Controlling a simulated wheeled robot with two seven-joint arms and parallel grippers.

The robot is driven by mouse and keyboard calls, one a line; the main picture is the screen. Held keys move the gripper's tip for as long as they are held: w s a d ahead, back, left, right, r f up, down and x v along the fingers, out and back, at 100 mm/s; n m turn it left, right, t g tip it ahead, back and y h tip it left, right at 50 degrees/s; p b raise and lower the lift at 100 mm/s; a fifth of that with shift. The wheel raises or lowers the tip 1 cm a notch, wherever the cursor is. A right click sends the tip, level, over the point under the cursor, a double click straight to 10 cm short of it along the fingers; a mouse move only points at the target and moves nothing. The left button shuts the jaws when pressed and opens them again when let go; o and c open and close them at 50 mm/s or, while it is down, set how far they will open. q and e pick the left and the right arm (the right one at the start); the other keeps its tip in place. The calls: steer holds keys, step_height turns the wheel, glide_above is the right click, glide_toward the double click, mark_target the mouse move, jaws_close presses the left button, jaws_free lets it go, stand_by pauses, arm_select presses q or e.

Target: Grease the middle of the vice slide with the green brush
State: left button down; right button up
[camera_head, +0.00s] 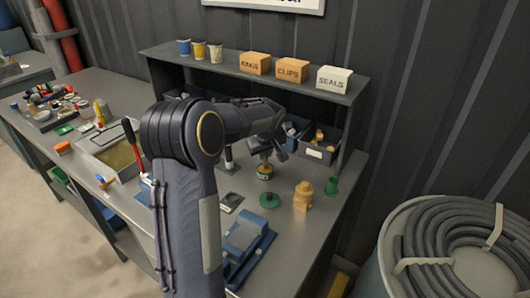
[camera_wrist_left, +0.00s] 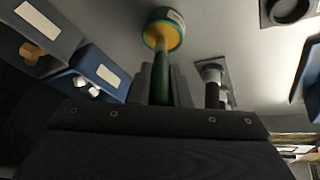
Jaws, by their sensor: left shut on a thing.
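My left gripper (camera_head: 263,148) is over the middle of the bench, shut on the green brush (camera_wrist_left: 160,85). In the left wrist view the brush's green handle runs up from between the fingers to a round pot with yellow contents (camera_wrist_left: 162,36) and a green rim. The brush tip is at or over this pot; I cannot tell how deep. The pot (camera_head: 265,172) also shows under the gripper in the head view. The blue vice (camera_head: 247,240) is at the bench's front, partly hidden by my left arm; its slide is not clear. My right gripper is out of view.
A green disc (camera_head: 269,201), an orange fitting (camera_head: 303,196) and a green cone-like piece (camera_head: 331,187) stand near the pot. A dark-handled tool (camera_wrist_left: 212,84) stands beside the brush. Bins (camera_head: 318,150) sit under the shelf (camera_head: 215,66). A tray (camera_head: 112,155) lies left.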

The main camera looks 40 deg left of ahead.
arm_select(q)
steer(key=shift+r+p, duration=2.2)
steer(key=shift+r, duration=1.3)
steer(key=shift+f, duration=0.15)
